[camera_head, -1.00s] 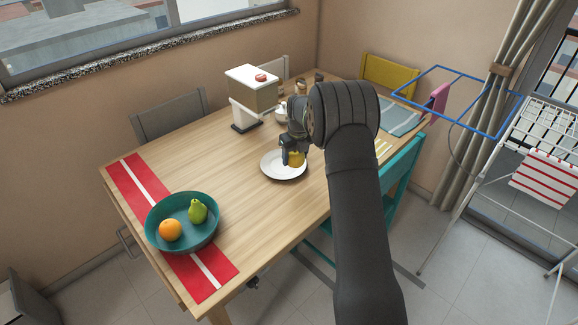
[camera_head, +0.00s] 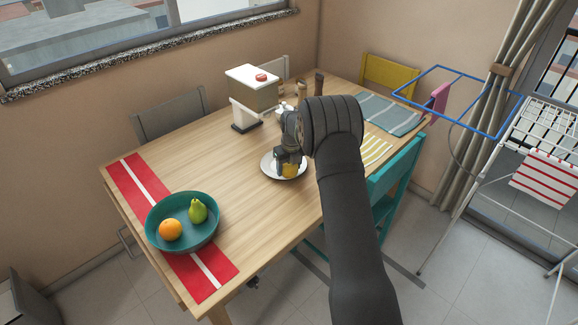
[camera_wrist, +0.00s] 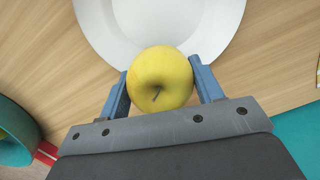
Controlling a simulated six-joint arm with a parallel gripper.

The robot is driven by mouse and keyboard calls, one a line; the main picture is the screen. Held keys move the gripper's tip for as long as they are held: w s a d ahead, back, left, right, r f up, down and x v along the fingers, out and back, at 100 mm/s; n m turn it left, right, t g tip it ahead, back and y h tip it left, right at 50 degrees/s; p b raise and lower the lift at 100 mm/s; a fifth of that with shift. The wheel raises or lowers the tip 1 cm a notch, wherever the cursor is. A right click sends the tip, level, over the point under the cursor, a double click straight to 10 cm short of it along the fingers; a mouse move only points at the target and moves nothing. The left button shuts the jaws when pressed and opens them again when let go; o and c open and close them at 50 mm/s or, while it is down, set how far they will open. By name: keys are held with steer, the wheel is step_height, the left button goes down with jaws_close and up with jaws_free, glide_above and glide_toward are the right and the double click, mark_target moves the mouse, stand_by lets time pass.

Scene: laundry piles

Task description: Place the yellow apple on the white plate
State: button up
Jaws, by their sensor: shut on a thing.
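The yellow apple (camera_wrist: 160,80) is between the two blue fingers of my gripper (camera_wrist: 162,88) in the wrist view, with its stem facing the camera. In the head view the apple (camera_head: 290,171) shows low in my gripper (camera_head: 289,168), over the white plate (camera_head: 270,170). The plate (camera_wrist: 180,22) fills the top middle of the wrist view, and the apple overlaps its near edge there. My gripper is shut on the apple. I cannot tell whether the apple touches the plate. My gripper and arm hide part of the plate in the head view.
A teal bowl (camera_head: 208,240) with an orange (camera_head: 170,230) and a green pear (camera_head: 198,211) stands on a red runner (camera_head: 208,283) at the left. A white dispenser (camera_head: 252,88) stands behind the plate. Bare table (camera_head: 190,150) lies left of the plate.

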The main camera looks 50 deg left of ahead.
steer(key=shift+f, duration=0.25)
steer(key=o, duration=1.1)
steer(key=shift+c, duration=0.2)
step_height(320, 180, up, 13)
steer(key=d, duration=0.1)
steer(key=shift+s+d, duration=0.2)
steer(key=shift+d, duration=0.05)
steer(key=shift+f, duration=0.15)
steer(key=f, duration=0.4)
steer(key=a+f, duration=0.1)
steer(key=f, duration=0.7)
steer(key=shift+w+a+f, duration=0.2)
steer(key=shift+a+f, duration=0.05)
steer(key=shift+f, duration=0.1)
steer(key=shift+r, duration=0.5)
